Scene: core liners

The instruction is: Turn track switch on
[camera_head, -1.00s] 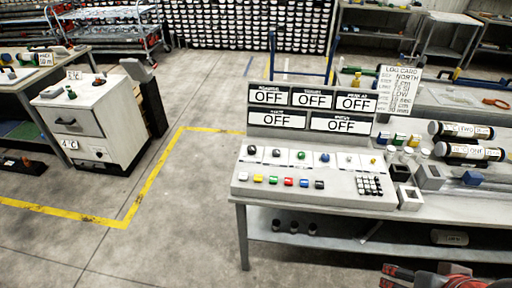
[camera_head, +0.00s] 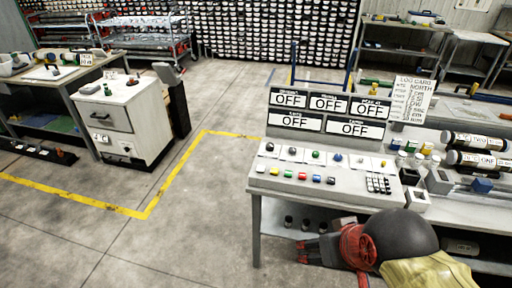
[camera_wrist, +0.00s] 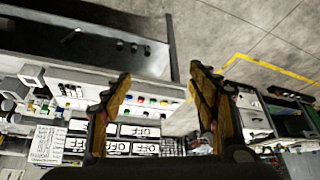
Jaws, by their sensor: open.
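The control panel (camera_head: 345,178) stands on the table, with a row of round knobs (camera_head: 315,155) above a row of coloured buttons (camera_head: 302,176). Its upright display board (camera_head: 328,113) carries several signs, all reading OFF; the small labels over them are too blurred to tell which one is the track switch. My gripper (camera_head: 308,250) is low in front of the table's front edge, below the panel and apart from it. In the wrist view my gripper (camera_wrist: 160,72) is open and empty, with the upside-down panel (camera_wrist: 160,90) showing between and beyond the fingers.
A keypad (camera_head: 378,183) is at the panel's right end. Small boxes, jars and labelled tubes (camera_head: 475,150) lie farther right, beside a log card (camera_head: 412,98). A lower shelf (camera_head: 283,226) holds dark cylinders. The floor left of the table is clear up to a white cabinet (camera_head: 122,120).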

